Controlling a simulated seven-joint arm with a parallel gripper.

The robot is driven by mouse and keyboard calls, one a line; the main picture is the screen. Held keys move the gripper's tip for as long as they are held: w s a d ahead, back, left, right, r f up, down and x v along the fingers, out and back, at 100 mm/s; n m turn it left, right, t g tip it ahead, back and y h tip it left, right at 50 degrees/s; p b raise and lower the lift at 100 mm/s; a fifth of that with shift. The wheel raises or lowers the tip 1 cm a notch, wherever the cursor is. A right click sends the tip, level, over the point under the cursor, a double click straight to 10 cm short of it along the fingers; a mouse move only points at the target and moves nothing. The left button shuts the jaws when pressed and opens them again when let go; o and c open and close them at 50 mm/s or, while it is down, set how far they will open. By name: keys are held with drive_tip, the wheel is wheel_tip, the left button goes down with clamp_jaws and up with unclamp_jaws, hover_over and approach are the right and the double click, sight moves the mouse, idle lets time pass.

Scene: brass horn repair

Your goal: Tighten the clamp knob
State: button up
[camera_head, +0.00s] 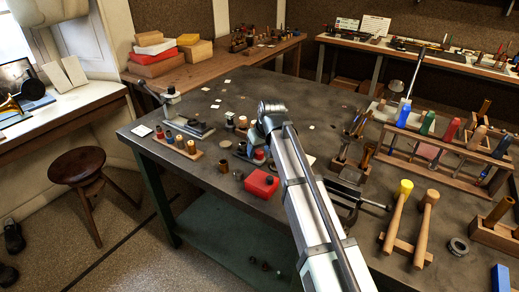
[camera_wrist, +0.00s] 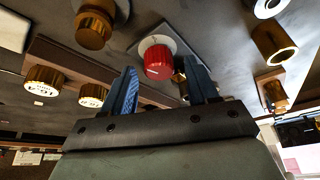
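A round red knob (camera_wrist: 158,62) on a pale round base shows in the wrist view, just beyond and between my fingertips. It looks like the clamp knob, but the clamp's body is mostly hidden. My gripper (camera_wrist: 160,74) is open, with its two blue fingers apart on either side of the knob's line. I see no contact between fingers and knob. In the head view my arm reaches over the bench, and a small red piece (camera_head: 259,155) shows beside the gripper end, which is partly hidden by the arm.
Brass-topped pieces (camera_wrist: 45,80) stand on a wooden strip left of my fingers, with brass cylinders (camera_wrist: 274,44) at right. On the bench (camera_head: 225,105), a red box (camera_head: 262,184) lies left of my arm. Mallets (camera_head: 398,215) and a wooden rack (camera_head: 425,150) stand at right.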

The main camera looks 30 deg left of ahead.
drive_tip(key=shift+r, duration=0.1)
drive_tip(key=v, duration=1.3)
drive_tip(key=shift+r, duration=0.3)
drive_tip(key=shift+d, duration=0.1)
drive_tip(key=n+g+h, duration=0.2)
drive_tip(key=n+h, duration=0.2)
drive_tip(key=n, duration=0.2)
hover_over(259, 151)
wheel_tip(259, 151, down, 14)
drive_tip(key=shift+d+r, duration=0.1)
drive_tip(key=shift+r, duration=0.1)
idle(0.4)
